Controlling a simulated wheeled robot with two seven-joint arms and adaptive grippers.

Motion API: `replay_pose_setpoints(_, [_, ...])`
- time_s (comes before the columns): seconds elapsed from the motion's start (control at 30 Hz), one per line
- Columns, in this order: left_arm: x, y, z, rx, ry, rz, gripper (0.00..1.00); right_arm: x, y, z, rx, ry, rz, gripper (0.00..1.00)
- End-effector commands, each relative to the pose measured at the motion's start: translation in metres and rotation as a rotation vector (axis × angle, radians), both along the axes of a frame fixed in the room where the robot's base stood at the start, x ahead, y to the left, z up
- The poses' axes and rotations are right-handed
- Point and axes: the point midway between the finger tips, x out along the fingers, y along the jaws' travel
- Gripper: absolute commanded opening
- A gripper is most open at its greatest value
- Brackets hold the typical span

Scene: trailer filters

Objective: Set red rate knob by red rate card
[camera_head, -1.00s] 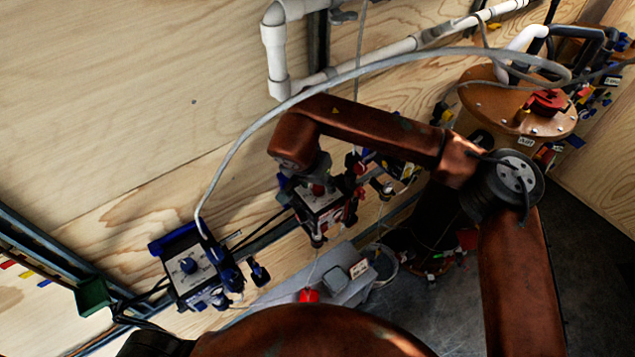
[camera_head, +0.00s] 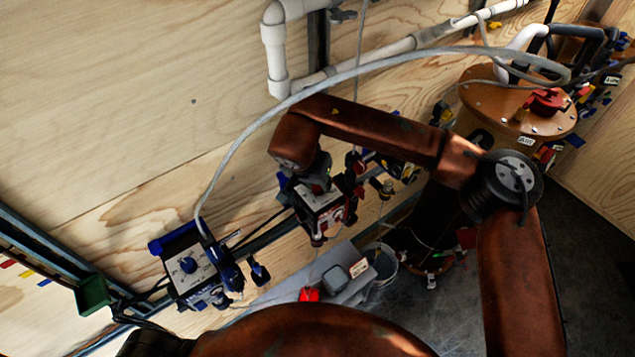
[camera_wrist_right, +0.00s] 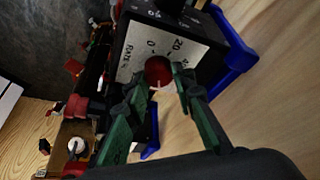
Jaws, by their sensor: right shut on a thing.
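The red rate knob (camera_wrist_right: 158,71) sits on a white dial plate (camera_wrist_right: 135,50) marked RATE, with 0 and 20 legible, on a dark box. In the right wrist view the green fingers of my right gripper (camera_wrist_right: 162,82) are closed on the knob from both sides. A pale mark shows low on the knob; its exact setting is unclear. In the head view my right gripper (camera_head: 318,183) is over the box (camera_head: 322,207) and hides the knob. A small white card with reddish marks (camera_head: 358,267) lies lower right; its text is unreadable. My left gripper is not in view.
A blue-cornered box with a blue knob (camera_head: 188,265) stands to the left. A grey hose (camera_head: 240,142) arches above my right arm. A grey box (camera_head: 336,278), a bucket (camera_head: 384,265) and an orange-brown tank (camera_head: 515,105) are nearby. Plywood walls stand behind.

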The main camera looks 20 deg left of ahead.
Motion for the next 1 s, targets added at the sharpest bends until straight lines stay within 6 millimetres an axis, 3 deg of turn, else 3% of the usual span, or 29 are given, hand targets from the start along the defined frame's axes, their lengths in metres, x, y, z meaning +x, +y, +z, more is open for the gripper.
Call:
replay_pose_setpoints(0.23, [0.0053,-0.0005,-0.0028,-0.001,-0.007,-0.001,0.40,0.0010,0.0005,0.0003,-0.001,-0.002,-0.132,0.00])
replay_pose_setpoints(0.5, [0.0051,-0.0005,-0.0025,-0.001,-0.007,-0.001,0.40,0.0007,0.0007,0.0006,0.001,-0.001,-0.140,0.00])
replay_pose_setpoints(0.53, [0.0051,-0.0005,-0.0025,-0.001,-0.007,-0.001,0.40,0.0007,0.0007,0.0006,0.001,-0.001,-0.140,0.25])
replay_pose_setpoints(0.77, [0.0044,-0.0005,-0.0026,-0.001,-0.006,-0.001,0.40,0.0005,0.0006,0.0004,0.001,0.000,-0.141,0.41])
replay_pose_setpoints(1.0, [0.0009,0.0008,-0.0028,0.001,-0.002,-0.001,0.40,0.0003,0.0005,0.0003,0.000,0.000,-0.140,0.41])
